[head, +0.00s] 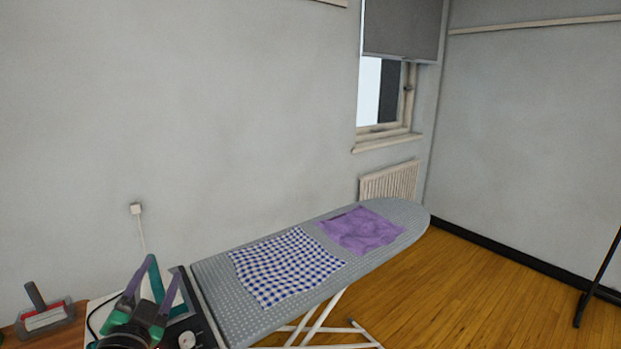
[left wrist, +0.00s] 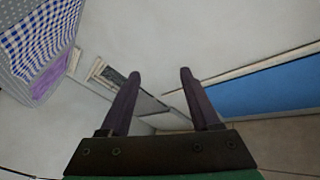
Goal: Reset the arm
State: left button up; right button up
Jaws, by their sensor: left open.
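My left gripper (head: 153,285) is at the lower left of the head view, in front of the near end of the ironing board. In the left wrist view its two dark purple fingers (left wrist: 160,73) stand apart with nothing between them, so it is open and empty. A teal upright part (head: 153,274) shows close behind the fingers in the head view; I cannot tell whether they touch. My right gripper is not in view.
The grey dotted ironing board (head: 216,292) carries a blue-and-white checked cloth (head: 287,267) and a purple cloth (head: 362,229), both lying flat. A dark unit with a knob (head: 187,340) stands at its near end. A red-and-grey brush set (head: 45,315) is at far left.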

pick_arm(q)
jog(key=s+f+n+g, duration=0.2)
jog(key=s+f+g, duration=0.2)
jog(key=f, duration=0.5)
jog(key=s+f+n+g, duration=0.3)
jog(key=s+f+g, duration=0.15)
jog(key=f, duration=0.45)
jog(key=s+d+f+g+h, duration=0.3)
jog(key=s+d+f+g, duration=0.25)
jog(key=s+f, duration=0.45)
jog(key=s+f+g, duration=0.1)
jog(key=s+f, duration=0.1)
jog(key=f, duration=0.9)
jog(key=s+f+g, duration=0.1)
jog(key=s+f, duration=0.1)
jog(key=f, duration=0.9)
jog(key=s+a+f+g, duration=0.1)
jog(key=s+a+f, duration=0.2)
jog(key=s+f, duration=1.2)
jog(key=shift+s+m+g, duration=0.3)
jog(key=shift+s+m, duration=0.1)
jog(key=shift+s, duration=0.5)
